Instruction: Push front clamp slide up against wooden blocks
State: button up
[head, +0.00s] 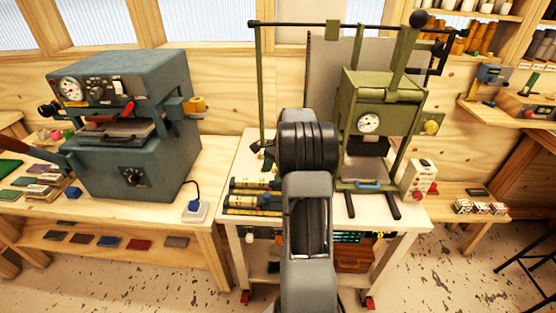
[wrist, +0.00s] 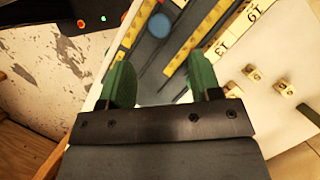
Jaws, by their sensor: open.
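My gripper (wrist: 160,78) is open, with two green fingers apart and nothing visible between them. In the wrist view, dark rails and yellow ruler strips (wrist: 196,35) lie just beyond the fingers, and a blue round knob (wrist: 159,25) sits among the rails. Small pale cubes (wrist: 253,73) lie farther right on the white surface. I cannot clearly tell which part is the front clamp slide. In the head view, the yellow and dark rail assembly (head: 252,196) lies on the white table, partly behind my arm.
A green press (head: 381,120) stands right of my arm on the white table (head: 405,212), beside a small white box (head: 419,178). A blue-grey machine (head: 128,118) stands on the left bench. Small blocks (head: 480,207) sit on a low bench at right.

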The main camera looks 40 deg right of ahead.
jog(key=shift+v, duration=2.55)
jog(key=s+a+n+t+h, duration=0.1)
jog(key=s+a+n, duration=0.4)
jog(key=a, duration=0.4)
jog(key=s+a+r+n+t+h, duration=0.1)
jog(key=s+a+n+h, duration=0.1)
jog(key=s+a+n, duration=0.3)
jog(key=s+a+r+n+t+h, duration=0.1)
jog(key=s+a+n, duration=0.4)
jog(key=a, duration=0.8)
jog(key=n, duration=0.2)
jog(key=shift+n+t, duration=0.4)
jog(key=shift+r, duration=0.1)
